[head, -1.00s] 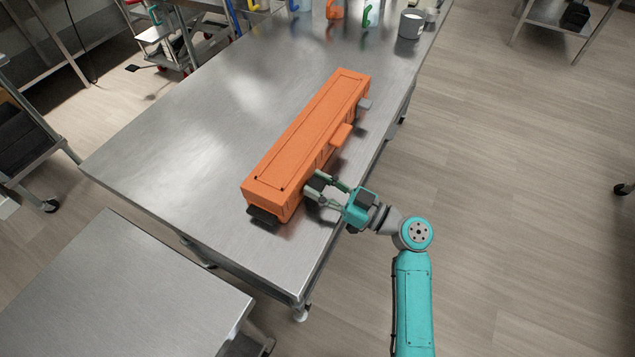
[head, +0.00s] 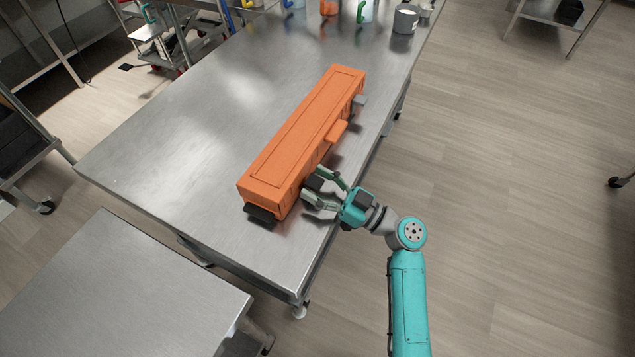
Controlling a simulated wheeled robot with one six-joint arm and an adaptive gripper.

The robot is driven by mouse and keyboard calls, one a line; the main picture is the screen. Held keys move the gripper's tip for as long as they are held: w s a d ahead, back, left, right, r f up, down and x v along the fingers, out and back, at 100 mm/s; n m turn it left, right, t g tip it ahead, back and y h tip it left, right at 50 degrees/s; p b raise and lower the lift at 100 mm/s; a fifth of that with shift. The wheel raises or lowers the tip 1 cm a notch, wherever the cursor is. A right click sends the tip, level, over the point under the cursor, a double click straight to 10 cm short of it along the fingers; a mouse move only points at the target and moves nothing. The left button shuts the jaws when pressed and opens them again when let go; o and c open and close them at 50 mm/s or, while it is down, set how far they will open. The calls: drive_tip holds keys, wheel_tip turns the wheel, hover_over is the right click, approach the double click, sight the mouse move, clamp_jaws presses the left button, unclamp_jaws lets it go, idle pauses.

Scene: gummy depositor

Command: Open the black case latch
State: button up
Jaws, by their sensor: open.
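A long orange case (head: 300,140) lies closed on the steel table. A dark latch (head: 314,183) sticks out of its right long side, near the front end. My gripper (head: 311,181) is open at this latch, with one finger on either side of it. I cannot tell whether the fingers touch it. A grey latch (head: 360,101) sits farther back on the same side. An orange handle (head: 338,131) stands out between the two latches. A black piece (head: 262,214) juts from the case's front end.
The steel table (head: 170,150) is bare to the left of the case. A grey mug (head: 405,19) and several colored-handled items stand at the far end. A lower steel table (head: 120,290) is at front left. Open floor (head: 510,210) lies to the right.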

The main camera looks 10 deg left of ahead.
drive_tip(key=v, duration=1.2)
drive_tip(key=w+a+r+h, duration=0.1)
drive_tip(key=a, duration=0.2)
drive_tip(key=w+a+h, duration=0.1)
drive_tip(key=a, duration=0.3)
drive_tip(key=w+a+r+g, duration=0.1)
drive_tip(key=w+a, duration=0.1)
drive_tip(key=a, duration=0.2)
drive_tip(key=shift+r+h, duration=0.35)
drive_tip(key=shift+h, duration=0.05)
